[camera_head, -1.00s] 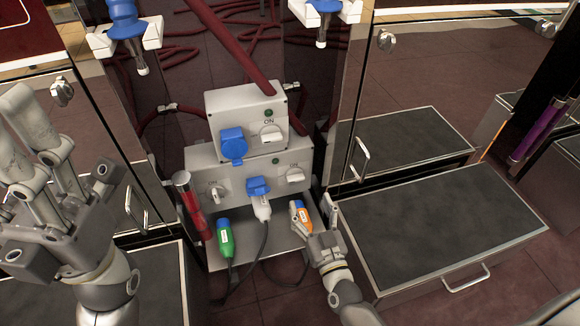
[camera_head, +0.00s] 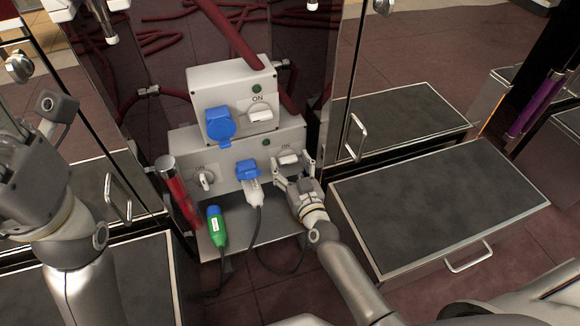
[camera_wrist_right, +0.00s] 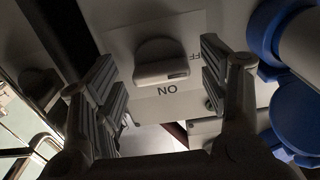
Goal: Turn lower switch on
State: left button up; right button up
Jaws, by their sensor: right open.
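The lower box (camera_head: 228,170) carries a white rotary switch (camera_head: 288,158) at its right, with an ON label above it. In the right wrist view the same switch (camera_wrist_right: 160,65) lies between my fingers, its handle crosswise and apart from both. The ON label there is upside down, with part of OFF at the side. My right gripper (camera_head: 293,174) is open, just in front of this switch; it also shows in the wrist view (camera_wrist_right: 155,80). My left gripper (camera_head: 40,150) is at the left edge, partly cut off; its opening cannot be told.
The upper box (camera_head: 232,85) has its own switch (camera_head: 260,113) and a blue socket cover (camera_head: 220,124). Another switch (camera_head: 205,180) is on the lower box's left. A white plug (camera_head: 252,190), a green plug (camera_head: 217,227) and a red cylinder (camera_head: 178,195) are nearby.

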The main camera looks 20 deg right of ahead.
jog(key=shift+w, duration=0.2)
jog(key=c, duration=1)
